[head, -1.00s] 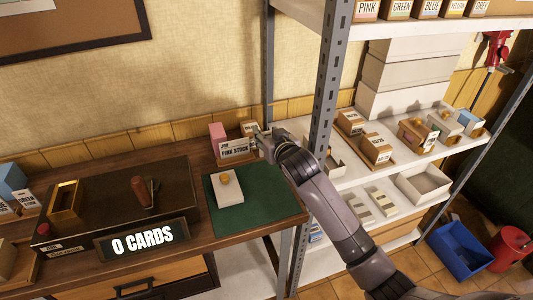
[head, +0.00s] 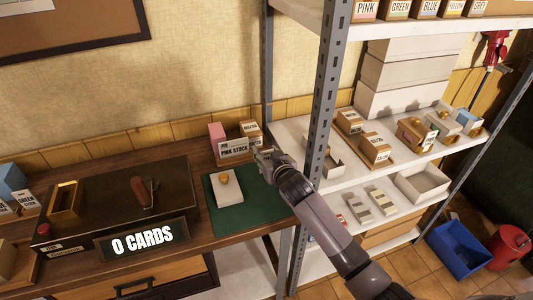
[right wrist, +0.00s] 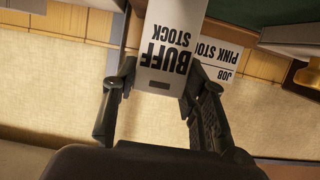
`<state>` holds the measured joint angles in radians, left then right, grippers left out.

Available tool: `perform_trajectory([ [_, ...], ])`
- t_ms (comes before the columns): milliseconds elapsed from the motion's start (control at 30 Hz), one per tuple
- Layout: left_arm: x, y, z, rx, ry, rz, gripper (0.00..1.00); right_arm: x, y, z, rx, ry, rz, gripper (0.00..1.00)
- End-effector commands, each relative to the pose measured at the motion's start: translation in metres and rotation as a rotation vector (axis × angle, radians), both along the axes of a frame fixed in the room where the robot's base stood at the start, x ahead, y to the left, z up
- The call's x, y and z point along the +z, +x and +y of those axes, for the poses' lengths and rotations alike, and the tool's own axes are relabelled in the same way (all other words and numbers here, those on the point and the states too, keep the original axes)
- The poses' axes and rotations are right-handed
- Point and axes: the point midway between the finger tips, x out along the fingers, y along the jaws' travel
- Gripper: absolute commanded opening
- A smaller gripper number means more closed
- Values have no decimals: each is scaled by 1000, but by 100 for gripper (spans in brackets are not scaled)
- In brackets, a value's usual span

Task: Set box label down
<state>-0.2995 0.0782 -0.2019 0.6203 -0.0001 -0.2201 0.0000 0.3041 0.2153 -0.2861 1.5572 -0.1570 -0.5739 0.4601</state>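A box with a white BUFF STOCK label (right wrist: 165,45) shows upside down in the right wrist view. In the head view it appears to be the small brown box (head: 251,129) at the back of the desk, right of the pink box. My right gripper (head: 264,155) is just in front of it. In the wrist view my right gripper (right wrist: 160,82) has its fingers spread, one at either side of the label's lower end; exact contact is hard to tell. The JOB PINK STOCK card (head: 234,150) stands beside the box, in front of the pink box (head: 217,133). My left gripper is not in view.
A green mat (head: 238,202) with a white block and brass knob (head: 227,187) lies in front. Left is a dark machine with a 0 CARDS display (head: 143,240). Shelves hold several small boxes.

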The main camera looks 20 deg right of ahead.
Motion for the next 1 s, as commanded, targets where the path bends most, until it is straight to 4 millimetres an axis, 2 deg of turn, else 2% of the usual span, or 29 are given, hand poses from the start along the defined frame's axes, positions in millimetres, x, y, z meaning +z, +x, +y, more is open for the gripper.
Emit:
perform_trajectory([
  [233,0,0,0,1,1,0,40,0,0,0,0,0,1,58],
  [633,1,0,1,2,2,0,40,3,-4,0,0,0,0,58],
  [767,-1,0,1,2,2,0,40,7,-19,0,1,1,0,58],
  [1000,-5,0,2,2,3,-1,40,20,-65,-2,1,0,0,58],
])
